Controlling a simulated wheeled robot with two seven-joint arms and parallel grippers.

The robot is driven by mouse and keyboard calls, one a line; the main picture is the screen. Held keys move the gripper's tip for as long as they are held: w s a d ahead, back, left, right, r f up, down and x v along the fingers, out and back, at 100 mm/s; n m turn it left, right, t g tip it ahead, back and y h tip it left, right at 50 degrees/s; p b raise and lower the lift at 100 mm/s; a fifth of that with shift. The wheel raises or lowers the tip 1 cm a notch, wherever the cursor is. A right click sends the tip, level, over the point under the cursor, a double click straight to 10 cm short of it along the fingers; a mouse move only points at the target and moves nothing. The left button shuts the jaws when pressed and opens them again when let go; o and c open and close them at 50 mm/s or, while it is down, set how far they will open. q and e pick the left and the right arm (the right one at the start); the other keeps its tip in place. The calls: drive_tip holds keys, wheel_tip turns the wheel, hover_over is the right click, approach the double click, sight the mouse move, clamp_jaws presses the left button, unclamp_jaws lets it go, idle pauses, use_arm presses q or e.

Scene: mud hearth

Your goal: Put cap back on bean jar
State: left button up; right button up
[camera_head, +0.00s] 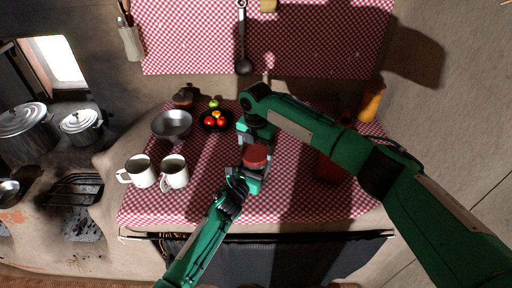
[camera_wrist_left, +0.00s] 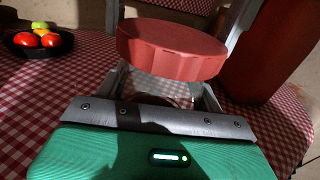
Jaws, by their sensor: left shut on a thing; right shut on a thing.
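The red cap (camera_head: 256,155) is at the top of the clear bean jar (camera_wrist_left: 160,87). In the left wrist view the cap (camera_wrist_left: 172,48) sits over the jar's mouth and looks slightly tilted; I cannot tell whether it is fully seated. My left gripper (camera_head: 250,172) is shut on the jar's glass body from the near side. My right gripper (camera_head: 257,146) reaches in from the far side and is shut on the cap, with its grey fingers at either side of it. The jar's lower part and its contents are mostly hidden by my left gripper.
Two white mugs (camera_head: 174,172), a metal bowl (camera_head: 172,125) and a dark fruit bowl (camera_head: 203,127) stand to the left on the checkered tablecloth (camera_head: 300,205). A red container (camera_head: 330,169) stands to the right, under my right arm. The front right of the table is clear.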

drive_tip(key=shift+f, duration=0.4)
